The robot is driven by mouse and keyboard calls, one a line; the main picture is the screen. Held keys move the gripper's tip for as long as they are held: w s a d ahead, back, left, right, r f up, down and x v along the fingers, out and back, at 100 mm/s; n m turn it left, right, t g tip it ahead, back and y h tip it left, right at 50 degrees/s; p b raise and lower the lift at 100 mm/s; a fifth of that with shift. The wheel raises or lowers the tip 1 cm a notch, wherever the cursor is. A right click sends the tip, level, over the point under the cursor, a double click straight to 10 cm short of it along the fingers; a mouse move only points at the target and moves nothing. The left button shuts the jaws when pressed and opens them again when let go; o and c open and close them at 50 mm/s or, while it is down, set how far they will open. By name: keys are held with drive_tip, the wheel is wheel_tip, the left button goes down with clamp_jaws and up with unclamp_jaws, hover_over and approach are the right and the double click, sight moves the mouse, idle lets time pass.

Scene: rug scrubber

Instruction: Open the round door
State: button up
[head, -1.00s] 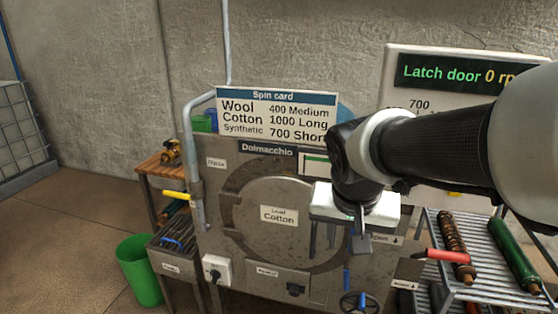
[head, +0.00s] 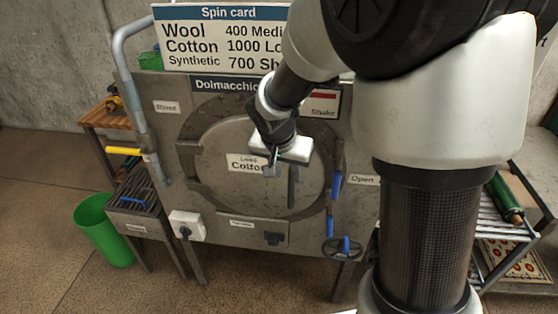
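The round door (head: 215,190) is a grey metal disc in a darker rusty ring on the front of the machine. It carries a label reading "Load Cotton" and looks shut. Blue-gripped levers stand at its right edge, an upper one (head: 337,185) and a lower one (head: 329,227). My gripper (head: 282,176) is in front of the door, right of the label. Its fingers look apart, with nothing visible between them. I cannot tell whether they touch the door. My arm hides part of the machine's upper right.
An "Open" label (head: 363,180) is right of the levers. A handwheel (head: 343,248) sits below. The spin card (head: 220,38) stands on top. A yellow-handled lever (head: 124,151) and green bin (head: 103,230) are at left; a roller rack (head: 507,225) is at right.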

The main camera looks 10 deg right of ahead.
sight(290, 184)
drive_tip(key=b+x, duration=0.1)
drive_tip(key=x, duration=0.8)
drive_tip(key=shift+w+f, duration=0.2)
drive_tip(key=shift+f, duration=0.05)
drive_tip(key=shift+c, duration=0.5)
clamp_jaws()
